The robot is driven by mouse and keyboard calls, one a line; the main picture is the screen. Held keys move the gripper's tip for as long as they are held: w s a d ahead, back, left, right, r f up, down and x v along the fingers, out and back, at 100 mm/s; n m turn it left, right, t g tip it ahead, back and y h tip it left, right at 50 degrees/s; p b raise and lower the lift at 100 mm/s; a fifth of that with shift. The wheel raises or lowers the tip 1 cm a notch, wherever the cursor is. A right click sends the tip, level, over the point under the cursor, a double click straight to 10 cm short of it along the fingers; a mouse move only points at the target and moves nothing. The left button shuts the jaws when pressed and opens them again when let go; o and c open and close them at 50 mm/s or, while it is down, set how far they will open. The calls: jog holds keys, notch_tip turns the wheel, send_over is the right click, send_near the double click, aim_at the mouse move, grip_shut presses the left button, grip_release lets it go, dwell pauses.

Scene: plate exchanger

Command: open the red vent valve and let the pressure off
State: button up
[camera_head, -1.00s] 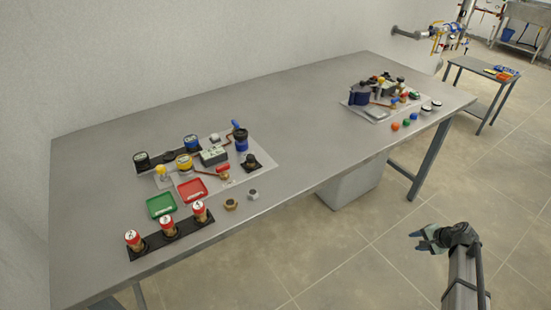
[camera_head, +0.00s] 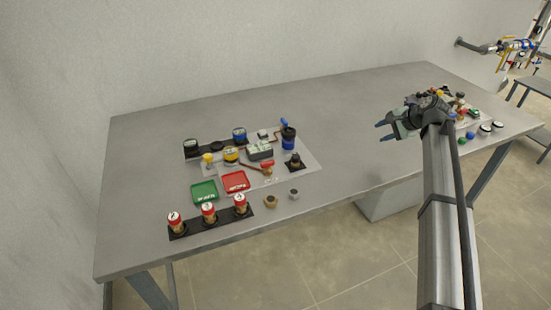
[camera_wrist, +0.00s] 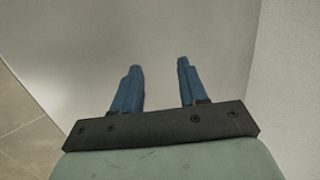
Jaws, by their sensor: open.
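The red vent valve appears to be the small red handle (camera_head: 267,166) on the pipe of the exchanger plate (camera_head: 309,163), at the left half of the table in the head view. It is too small to tell its handle position. My gripper (camera_head: 381,131) is open and empty above the table, well to the right of the plate. In the wrist view, its two blue fingers (camera_wrist: 157,84) stand apart with only bare grey tabletop beyond them. The vent valve is outside the wrist view.
A black rack (camera_head: 191,232) holds three red-topped cartridges. Two small nuts (camera_head: 270,202) lie near the front edge. A second cluster (camera_head: 470,114) is partly behind my arm. The table (camera_head: 350,160) between is clear.

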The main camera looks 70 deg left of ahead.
jog(key=s+a+r+h, duration=0.2)
jog(key=s+a, duration=0.1)
jog(key=s, duration=0.7)
jog(key=s+a+r+h, duration=0.2)
jog(key=s+a, duration=0.1)
jog(key=s, duration=0.8)
notch_tip(320, 180, up, 5)
jog(key=t+h, duration=0.1)
jog(key=h, duration=0.3)
send_over(267, 161)
notch_tip(267, 161, down, 13)
jog(key=shift+d+f, duration=0.1)
jog(key=shift+f, duration=0.05)
grip_shut()
